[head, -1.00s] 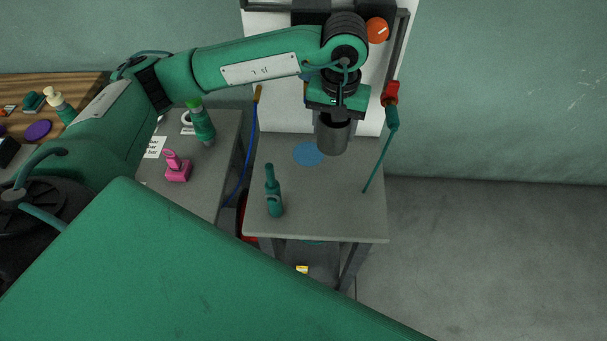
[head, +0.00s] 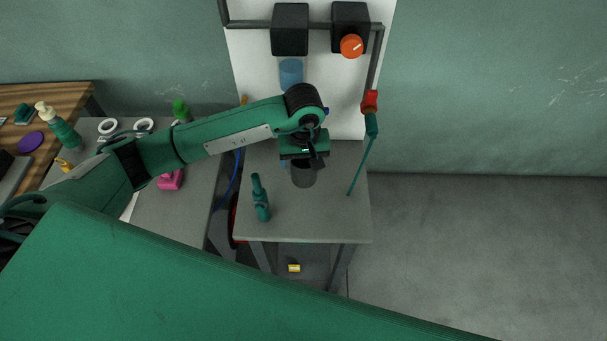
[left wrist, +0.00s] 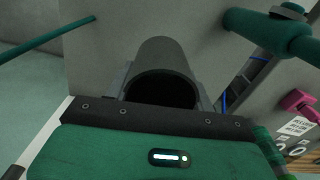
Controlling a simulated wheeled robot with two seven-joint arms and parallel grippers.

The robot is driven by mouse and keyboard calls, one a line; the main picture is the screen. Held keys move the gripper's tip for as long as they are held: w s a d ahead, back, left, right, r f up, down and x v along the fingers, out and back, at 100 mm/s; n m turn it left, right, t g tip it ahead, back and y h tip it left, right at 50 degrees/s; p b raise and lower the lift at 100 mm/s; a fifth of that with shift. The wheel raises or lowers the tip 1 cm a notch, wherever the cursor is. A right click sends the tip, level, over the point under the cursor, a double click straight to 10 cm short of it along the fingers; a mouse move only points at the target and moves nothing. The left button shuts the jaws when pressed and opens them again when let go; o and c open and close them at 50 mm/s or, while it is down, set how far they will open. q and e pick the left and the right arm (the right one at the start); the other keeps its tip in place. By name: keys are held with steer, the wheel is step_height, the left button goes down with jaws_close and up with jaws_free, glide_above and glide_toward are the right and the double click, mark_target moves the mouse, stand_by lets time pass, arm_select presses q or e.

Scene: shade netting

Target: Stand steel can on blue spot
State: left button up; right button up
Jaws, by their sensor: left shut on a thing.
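The steel can (head: 303,177) is a dark grey cylinder, held below my left gripper (head: 303,163) over the grey table (head: 320,222). It looks roughly upright. In the left wrist view the can (left wrist: 164,55) sits between the fingers, its dark open mouth towards the camera. My left gripper is shut on it. I cannot tell whether its base touches the table. The blue spot (head: 284,163) on the table is almost wholly hidden behind my gripper and the can; only a sliver shows at their left. My right gripper is not in view.
A thin green rod with a red part (head: 370,101) comes down at the right. A white panel (head: 262,60) stands behind. A pink object (head: 170,180) is on the left bench. The table front is clear.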

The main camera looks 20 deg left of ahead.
mark_target(304, 178)
arm_select(q)
step_height(304, 178, down, 3)
steer(key=shift+r, duration=0.2)
step_height(304, 178, down, 3)
steer(key=shift+f+p, duration=0.1)
steer(key=shift+p, duration=0.6)
steer(key=shift+f, duration=0.4)
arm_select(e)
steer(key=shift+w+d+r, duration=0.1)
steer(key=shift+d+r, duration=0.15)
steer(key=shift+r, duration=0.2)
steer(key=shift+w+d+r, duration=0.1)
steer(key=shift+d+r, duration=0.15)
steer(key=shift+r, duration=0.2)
arm_select(q)
steer(key=shift+f, duration=0.1)
steer(key=shift+f, duration=0.15)
steer(key=o, duration=1)
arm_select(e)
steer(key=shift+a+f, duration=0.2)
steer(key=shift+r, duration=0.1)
